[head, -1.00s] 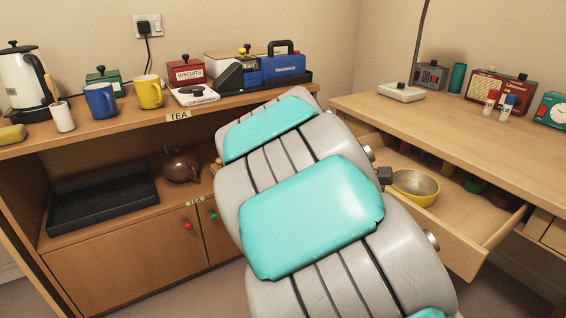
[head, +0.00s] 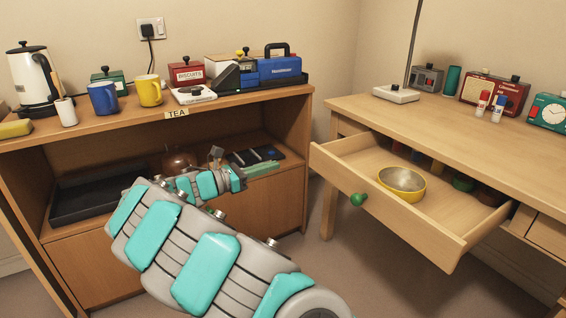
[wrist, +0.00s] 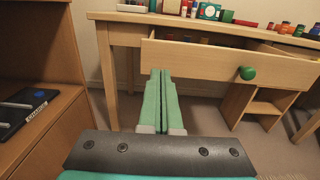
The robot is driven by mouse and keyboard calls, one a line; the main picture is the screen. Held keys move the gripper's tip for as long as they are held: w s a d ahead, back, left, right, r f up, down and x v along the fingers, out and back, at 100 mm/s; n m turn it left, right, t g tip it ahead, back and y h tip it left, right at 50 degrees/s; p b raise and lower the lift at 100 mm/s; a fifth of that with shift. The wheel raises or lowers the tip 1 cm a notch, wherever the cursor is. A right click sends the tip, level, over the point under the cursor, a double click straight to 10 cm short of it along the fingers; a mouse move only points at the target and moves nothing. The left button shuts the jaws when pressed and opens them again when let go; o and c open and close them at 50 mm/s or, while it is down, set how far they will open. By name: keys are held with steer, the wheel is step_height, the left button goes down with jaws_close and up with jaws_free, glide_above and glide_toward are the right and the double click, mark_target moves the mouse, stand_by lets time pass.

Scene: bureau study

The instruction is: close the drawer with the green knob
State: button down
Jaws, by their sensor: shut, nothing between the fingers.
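The drawer (head: 400,222) with the green knob (head: 358,200) stands pulled out from under the desk at right in the head view. A yellow bowl (head: 401,184) sits in it. The wrist view shows the drawer front (wrist: 200,58) ahead, with the green knob (wrist: 247,73) right of my fingers. My gripper (wrist: 162,72) is shut and empty, its green fingers pointing towards the left part of the drawer front. In the head view my gripper (head: 276,165) is in front of the cabinet's open shelf, left of the drawer and apart from it.
The desk top (head: 440,118) above the drawer bears a radio (head: 495,92), a clock and glue sticks. The wooden cabinet (head: 290,115) at left carries mugs, a kettle and boxes. Open floor (head: 330,265) lies between cabinet and drawer.

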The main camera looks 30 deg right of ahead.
mark_target(318, 153)
steer(key=d, duration=0.8)
steer(key=w+d, duration=0.1)
steer(key=d, duration=0.4)
steer(key=shift+d, duration=0.1)
steer(key=shift+d+p, duration=0.15)
steer(key=shift+p, duration=0.15)
